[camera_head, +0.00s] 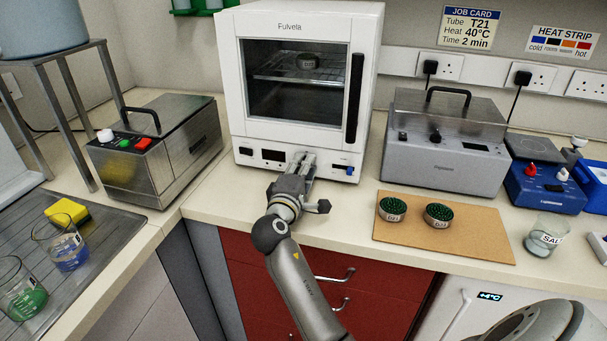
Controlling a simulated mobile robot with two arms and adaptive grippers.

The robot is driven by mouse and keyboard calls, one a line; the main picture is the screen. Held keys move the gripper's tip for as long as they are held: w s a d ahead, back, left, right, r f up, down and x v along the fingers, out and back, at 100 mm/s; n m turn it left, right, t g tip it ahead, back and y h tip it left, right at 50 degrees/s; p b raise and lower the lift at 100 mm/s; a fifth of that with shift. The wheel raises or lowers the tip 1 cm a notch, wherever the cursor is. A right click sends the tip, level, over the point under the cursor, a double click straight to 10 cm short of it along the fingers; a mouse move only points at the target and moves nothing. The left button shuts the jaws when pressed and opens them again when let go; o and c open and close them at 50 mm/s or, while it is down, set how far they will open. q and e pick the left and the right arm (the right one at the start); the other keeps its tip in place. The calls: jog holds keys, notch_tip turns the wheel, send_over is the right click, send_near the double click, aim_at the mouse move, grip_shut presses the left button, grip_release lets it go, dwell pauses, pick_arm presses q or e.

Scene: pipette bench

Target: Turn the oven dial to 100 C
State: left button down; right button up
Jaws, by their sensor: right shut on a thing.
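The white Fulvela oven (240,95) stands at the back of the bench with its glass door shut. My left gripper is not in view.
A steel bath (165,150) stands to the left, a grey lidded bath (445,150) to the right. A brown board (445,240) with two green-topped pots lies at the front right.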

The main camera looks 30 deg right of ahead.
jog(key=shift+f+m, duration=0.15)
jog(key=shift+m, duration=0.15)
dwell(0.4)
jog(key=o, duration=1)
jog(key=shift+o, duration=0.2)
jog(key=v, duration=0.7)
jog(key=shift+s+a, duration=0.2)
